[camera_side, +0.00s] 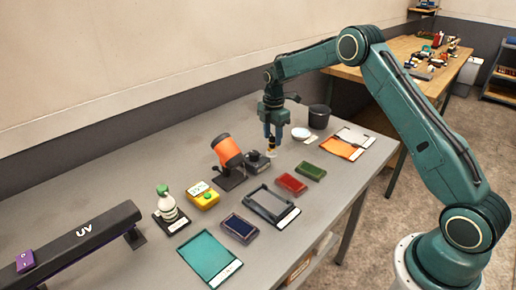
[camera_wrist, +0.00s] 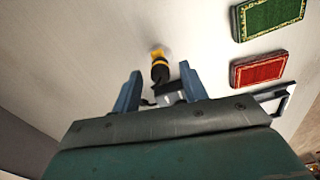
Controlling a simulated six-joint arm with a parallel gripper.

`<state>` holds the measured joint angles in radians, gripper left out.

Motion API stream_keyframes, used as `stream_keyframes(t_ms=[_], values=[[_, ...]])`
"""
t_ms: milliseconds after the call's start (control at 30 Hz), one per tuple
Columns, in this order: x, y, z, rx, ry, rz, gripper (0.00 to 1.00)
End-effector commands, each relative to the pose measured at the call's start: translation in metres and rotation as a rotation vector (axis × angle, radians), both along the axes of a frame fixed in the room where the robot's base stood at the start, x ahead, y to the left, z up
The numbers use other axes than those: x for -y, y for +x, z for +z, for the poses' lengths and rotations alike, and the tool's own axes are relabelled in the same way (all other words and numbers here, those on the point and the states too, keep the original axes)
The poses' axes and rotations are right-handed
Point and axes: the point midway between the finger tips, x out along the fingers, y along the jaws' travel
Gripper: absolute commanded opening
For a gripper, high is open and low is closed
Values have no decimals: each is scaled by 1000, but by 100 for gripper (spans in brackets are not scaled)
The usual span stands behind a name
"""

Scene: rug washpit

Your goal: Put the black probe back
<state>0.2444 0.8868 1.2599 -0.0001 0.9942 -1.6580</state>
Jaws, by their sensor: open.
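A black probe with a yellow band (camera_wrist: 159,70) shows between my fingers in the wrist view, its yellow end farthest from the camera. In the side view its yellow part (camera_side: 271,146) shows just below my fingers, over the table. My gripper (camera_side: 272,143) is open, pointing down, with one finger on each side of the probe; it also shows in the wrist view (camera_wrist: 160,68). I cannot tell whether the fingers touch the probe. A small black block (camera_side: 257,161) sits on the table beside it, to the left in the side view.
An orange cylinder on a stand (camera_side: 228,151) is close on the left. A black pot (camera_side: 319,117) and white dish (camera_side: 300,133) stand behind. A grey tray (camera_side: 270,205) lies in front.

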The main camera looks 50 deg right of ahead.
Motion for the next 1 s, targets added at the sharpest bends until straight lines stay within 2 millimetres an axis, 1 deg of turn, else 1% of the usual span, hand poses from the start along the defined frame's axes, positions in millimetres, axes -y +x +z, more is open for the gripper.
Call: stream_keyframes(t_ms=[400, 600, 800, 1000], values=[[0, 1, 67, 3, 0, 0, 43], [0, 0, 91, 2, 0, 0, 43], [0, 0, 101, 0, 0, 0, 43], [0, 0, 102, 0, 0, 0, 43]])
